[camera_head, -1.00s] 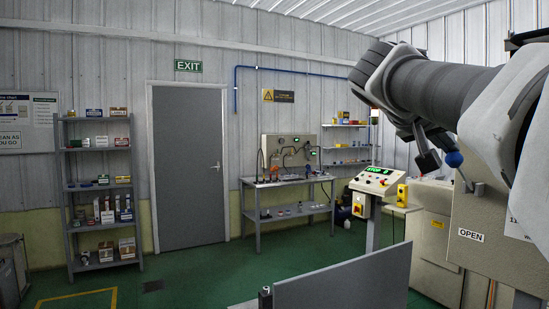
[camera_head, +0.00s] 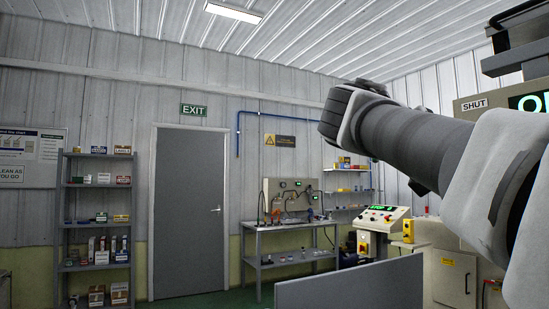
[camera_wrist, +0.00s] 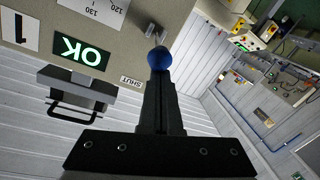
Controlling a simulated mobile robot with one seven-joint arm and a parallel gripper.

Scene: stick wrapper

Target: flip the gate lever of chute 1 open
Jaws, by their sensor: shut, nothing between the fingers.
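The gate lever's blue ball knob (camera_wrist: 159,58) shows in the wrist view, right at the tips of my gripper (camera_wrist: 159,76). My gripper is shut, with no gap between its fingers. The knob is beyond the tips, not between them; I cannot tell whether they touch. A metal lever mount (camera_wrist: 151,31) shows above the knob in this upside-down view. The SHUT label (camera_wrist: 138,83) is beside my fingers, and it also shows in the head view (camera_head: 474,104). A plate marked 1 (camera_wrist: 15,31) is on the same panel. In the head view my arm hides the lever and gripper.
A green OK display (camera_wrist: 80,52) and a dark handle-like bracket (camera_wrist: 80,105) are near the panel's edge. A control console (camera_head: 383,217) and a workbench (camera_head: 290,226) stand behind. A grey panel (camera_head: 350,285) stands low in front.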

